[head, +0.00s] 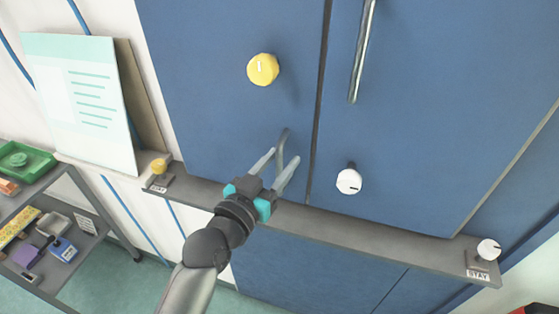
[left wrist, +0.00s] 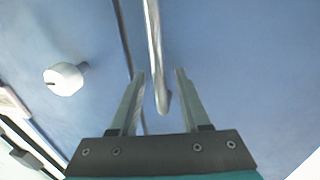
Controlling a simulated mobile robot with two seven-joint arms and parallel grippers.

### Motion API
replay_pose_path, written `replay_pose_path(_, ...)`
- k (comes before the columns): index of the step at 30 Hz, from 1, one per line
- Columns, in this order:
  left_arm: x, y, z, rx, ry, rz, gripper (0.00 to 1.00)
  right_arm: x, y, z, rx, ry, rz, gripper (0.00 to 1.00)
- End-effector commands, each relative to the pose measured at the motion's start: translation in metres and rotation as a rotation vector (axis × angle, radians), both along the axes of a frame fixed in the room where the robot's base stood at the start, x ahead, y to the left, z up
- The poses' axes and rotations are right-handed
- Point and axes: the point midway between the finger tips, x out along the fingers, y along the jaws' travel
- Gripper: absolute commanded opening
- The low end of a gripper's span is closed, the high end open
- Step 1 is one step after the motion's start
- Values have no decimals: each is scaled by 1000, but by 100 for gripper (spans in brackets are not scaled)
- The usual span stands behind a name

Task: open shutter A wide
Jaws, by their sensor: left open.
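The blue cabinet has two shutters, left (head: 205,60) and right (head: 440,110), with a dark seam between them. I cannot read which is A. The left shutter bears a yellow knob (head: 262,69) and a grey bar handle (head: 282,148). The right shutter bears a long bar handle (head: 361,55) and a white knob (head: 349,181). My left gripper (head: 287,155) is open at the left shutter's handle. In the left wrist view, the handle's end (left wrist: 161,100) lies between the open fingers, with gaps on both sides. My right gripper is not in view.
A grey ledge (head: 340,228) runs below the shutters. It carries a yellow knob (head: 159,166) at left and a white knob (head: 488,249) labelled STAY at right. A board (head: 85,100) and a shelf cart (head: 80,215) with several items stand at left.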

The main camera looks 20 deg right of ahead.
Motion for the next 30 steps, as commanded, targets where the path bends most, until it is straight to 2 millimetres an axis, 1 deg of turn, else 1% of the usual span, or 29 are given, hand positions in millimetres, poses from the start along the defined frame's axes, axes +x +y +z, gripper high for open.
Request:
replay_pose_path(4,0,0,0,0,0,0,47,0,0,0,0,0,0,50)
replay_pose_path(5,0,0,0,0,0,0,44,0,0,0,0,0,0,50)
replay_pose_path(15,0,0,0,0,0,0,6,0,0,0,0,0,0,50)
replay_pose_path(17,0,0,0,0,0,0,0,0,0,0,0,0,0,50)
replay_pose_path(30,0,0,0,1,1,0,0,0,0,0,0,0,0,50)
